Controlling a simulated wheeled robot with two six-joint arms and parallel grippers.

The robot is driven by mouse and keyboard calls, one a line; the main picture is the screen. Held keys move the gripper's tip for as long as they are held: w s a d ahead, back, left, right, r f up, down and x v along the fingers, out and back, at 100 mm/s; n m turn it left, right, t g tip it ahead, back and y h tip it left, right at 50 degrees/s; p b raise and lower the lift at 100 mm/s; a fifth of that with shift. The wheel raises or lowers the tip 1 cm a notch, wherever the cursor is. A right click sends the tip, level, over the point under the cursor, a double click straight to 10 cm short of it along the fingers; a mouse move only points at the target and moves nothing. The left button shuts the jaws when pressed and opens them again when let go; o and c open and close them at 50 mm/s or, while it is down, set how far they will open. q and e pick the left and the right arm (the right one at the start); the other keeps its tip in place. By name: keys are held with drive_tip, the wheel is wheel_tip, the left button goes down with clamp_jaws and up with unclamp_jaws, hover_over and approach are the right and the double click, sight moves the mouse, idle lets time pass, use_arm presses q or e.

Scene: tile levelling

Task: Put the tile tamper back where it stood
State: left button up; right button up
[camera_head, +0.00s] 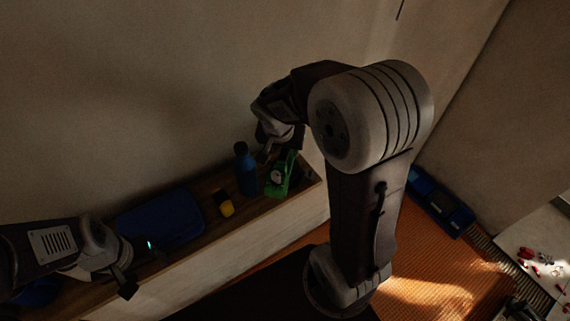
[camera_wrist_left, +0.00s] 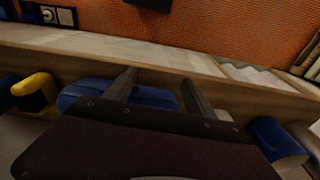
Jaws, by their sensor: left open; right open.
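A green tool with a pale round part (camera_head: 279,178) stands near the right end of a wooden ledge; it may be the tile tamper, but I cannot be sure. My right gripper (camera_head: 266,152) is open just above and left of it, partly hidden by its own wrist; I cannot tell whether they touch. My left gripper (camera_head: 142,268) is open and empty over the ledge's front edge, by a blue tray or case (camera_head: 165,218). In the left wrist view its two fingers (camera_wrist_left: 158,92) are apart in front of a blue object (camera_wrist_left: 152,97).
On the ledge (camera_head: 205,240) stand a blue bottle (camera_head: 245,170) and a yellow-and-black item (camera_head: 223,204). A wall rises behind. A blue tray (camera_head: 440,203) lies on the orange floor (camera_head: 440,270). A pale surface (camera_head: 545,245) with small red items is at far right.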

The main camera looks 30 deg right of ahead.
drive_tip(key=shift+s+f+b, duration=0.15)
drive_tip(key=shift+s+b, duration=0.1)
drive_tip(key=shift+b, duration=0.05)
drive_tip(key=shift+w, duration=0.15)
clamp_jaws()
idle(1.5)
